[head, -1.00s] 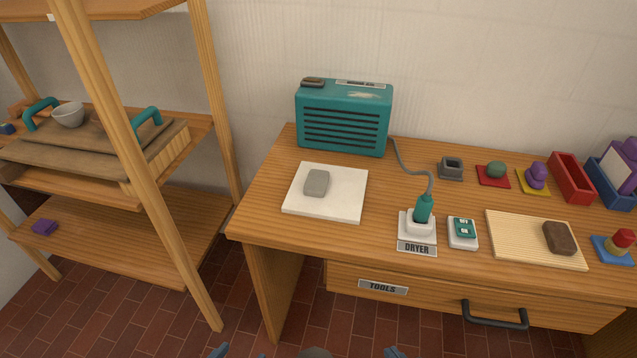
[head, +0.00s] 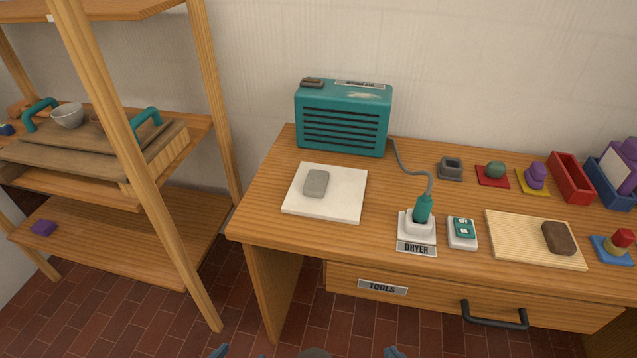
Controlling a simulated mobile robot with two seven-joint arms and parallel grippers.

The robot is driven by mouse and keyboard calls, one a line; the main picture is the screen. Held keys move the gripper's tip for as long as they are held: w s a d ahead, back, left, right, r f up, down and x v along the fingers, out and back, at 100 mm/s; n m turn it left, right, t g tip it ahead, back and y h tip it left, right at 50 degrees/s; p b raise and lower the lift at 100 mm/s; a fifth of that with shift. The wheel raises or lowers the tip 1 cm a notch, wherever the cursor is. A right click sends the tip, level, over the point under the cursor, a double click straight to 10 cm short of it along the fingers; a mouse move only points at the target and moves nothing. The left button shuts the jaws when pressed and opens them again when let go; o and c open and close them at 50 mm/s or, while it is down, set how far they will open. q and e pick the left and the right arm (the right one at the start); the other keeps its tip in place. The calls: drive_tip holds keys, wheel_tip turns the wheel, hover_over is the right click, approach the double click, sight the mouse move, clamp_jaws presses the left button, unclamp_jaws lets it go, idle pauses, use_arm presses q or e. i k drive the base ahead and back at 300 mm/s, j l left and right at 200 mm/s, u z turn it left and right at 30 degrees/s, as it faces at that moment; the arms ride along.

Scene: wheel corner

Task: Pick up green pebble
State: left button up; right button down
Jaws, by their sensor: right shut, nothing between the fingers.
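The green pebble (head: 496,169) is a dull green rounded stone. It sits on a small red square mat (head: 491,181) toward the back right of the wooden desk. Only small blue-grey tips of my grippers show at the bottom edge, below and in front of the desk. My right gripper (head: 393,352) is shut and empty, well apart from the pebble. My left gripper (head: 219,351) shows too little to tell its jaws.
A grey block with a hollow (head: 450,168) stands left of the pebble, a purple stone (head: 536,176) right of it. A red bin (head: 571,178) is farther right.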

sight(494, 169)
drive_tip(key=l+u, duration=0.1)
drive_tip(key=u, duration=0.15)
drive_tip(key=l+u, duration=0.1)
drive_tip(key=u, duration=0.2)
drive_tip(key=k+l+u, duration=0.2)
drive_tip(key=l, duration=0.15)
drive_tip(key=l+u, duration=0.15)
drive_tip(key=l, duration=0.2)
drive_tip(key=k+l+u, duration=0.2)
drive_tip(key=l, duration=0.15)
drive_tip(key=k+l, duration=0.15)
drive_tip(key=l, duration=0.2)
drive_tip(key=k+l, duration=0.15)
drive_tip(key=l, duration=0.15)
drive_tip(key=k+l+u, duration=0.1)
drive_tip(key=l, duration=0.25)
